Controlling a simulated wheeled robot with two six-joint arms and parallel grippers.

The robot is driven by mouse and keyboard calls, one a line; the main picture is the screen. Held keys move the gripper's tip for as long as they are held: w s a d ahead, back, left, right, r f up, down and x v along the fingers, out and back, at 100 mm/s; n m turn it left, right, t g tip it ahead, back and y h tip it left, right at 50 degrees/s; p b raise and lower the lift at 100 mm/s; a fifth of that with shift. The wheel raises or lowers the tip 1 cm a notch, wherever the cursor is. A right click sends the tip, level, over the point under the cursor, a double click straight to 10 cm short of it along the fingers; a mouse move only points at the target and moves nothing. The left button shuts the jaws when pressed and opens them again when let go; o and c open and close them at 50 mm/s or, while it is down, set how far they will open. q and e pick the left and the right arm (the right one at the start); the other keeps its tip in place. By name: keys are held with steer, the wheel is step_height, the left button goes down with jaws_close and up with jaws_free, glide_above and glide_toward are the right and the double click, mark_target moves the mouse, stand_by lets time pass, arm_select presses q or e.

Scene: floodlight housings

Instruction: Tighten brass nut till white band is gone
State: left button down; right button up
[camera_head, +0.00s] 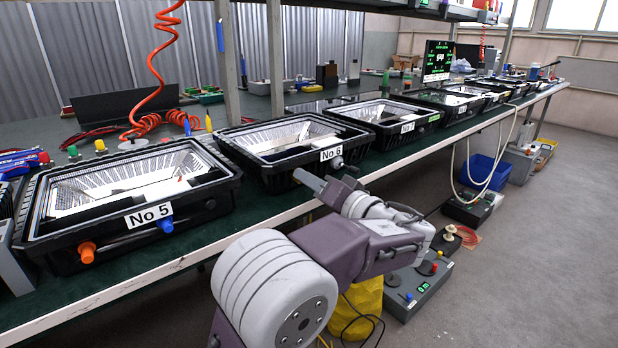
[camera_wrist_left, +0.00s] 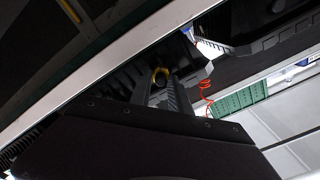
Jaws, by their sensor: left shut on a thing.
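Housing No 6 (camera_head: 290,172) stands on the bench with its front facing me. My left gripper (camera_head: 325,173) is at its front face, just below the No 6 label. In the left wrist view a yellow brass-coloured nut (camera_wrist_left: 160,73) shows between the dark fingers of my left gripper (camera_wrist_left: 160,88), which is shut on it. The fingers and the wrist body hide most of the nut. I cannot make out a white band in either view. My right gripper is not in view.
Housing No 5 (camera_head: 125,195), with an orange and a blue fitting, stands to the left. Housing No 7 (camera_head: 375,118) stands close on the right. The bench's pale front edge (camera_head: 180,262) runs below. A grey box with buttons (camera_head: 418,285) is on the floor.

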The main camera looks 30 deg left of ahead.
arm_select(q)
steer(key=m+p, duration=0.2)
steer(key=m, duration=0.1)
steer(key=shift+m, duration=0.4)
steer(key=m+p, duration=0.2)
steer(key=shift+w+m, duration=0.1)
steer(key=shift+m, duration=0.3)
steer(key=m+p, duration=0.9)
steer(key=p, duration=0.1)
steer(key=shift+p, duration=0.4)
steer(key=m+p, duration=0.3)
steer(key=p, duration=0.1)
steer(key=m+p, duration=0.5)
steer(key=p, duration=0.2)
steer(key=shift+s+f+m+p, duration=0.25)
steer(key=shift+m+p, duration=0.05)
steer(key=shift+m, duration=0.1)
steer(key=shift+f+m+p, duration=0.25)
steer(key=shift+m+p, duration=1.05)
steer(key=shift+p, duration=0.1)
steer(key=c, duration=1.2)
jaws_free()
